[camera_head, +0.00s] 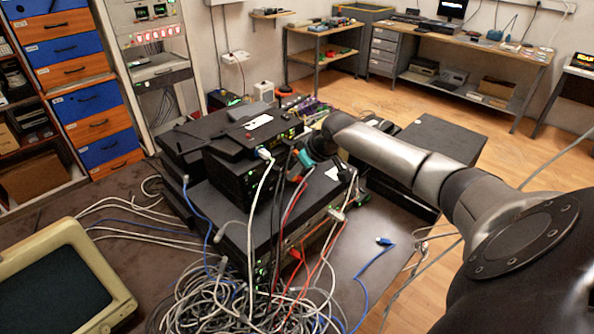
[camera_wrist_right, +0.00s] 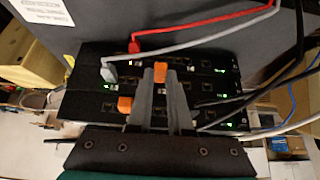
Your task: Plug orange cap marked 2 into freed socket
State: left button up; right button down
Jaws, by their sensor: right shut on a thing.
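My right gripper (camera_wrist_right: 160,80) is shut on a small orange cap (camera_wrist_right: 160,70), which shows between its fingertips in the right wrist view. Its number cannot be read. A second orange cap (camera_wrist_right: 125,104) sits at the black device's port row, just left of the fingers. The black rack device (camera_wrist_right: 90,100) has several rows of ports behind the fingers. I cannot tell which socket is the freed one, or whether the held cap touches the panel. In the head view my right arm reaches in from the right to the equipment stack, and its fingertips are hard to make out. My left gripper is not in view.
A grey cable (camera_wrist_right: 108,72) and a red cable (camera_wrist_right: 134,44) are plugged in left of the fingers. Black cables hang at the right. In the head view a large cable tangle (camera_head: 220,300) lies before the stack, and a monitor (camera_head: 60,280) stands at lower left.

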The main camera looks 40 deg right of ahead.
jog(key=shift+w, duration=0.8)
dwell(1.3)
jog(key=c, duration=0.8)
grip_release()
jog(key=shift+o, duration=0.2)
jog(key=p+v, duration=0.1)
jog(key=v, duration=1.4)
jog(key=shift+p, duration=0.3)
jog(key=shift+r, duration=0.1)
jog(key=shift+s, duration=0.1)
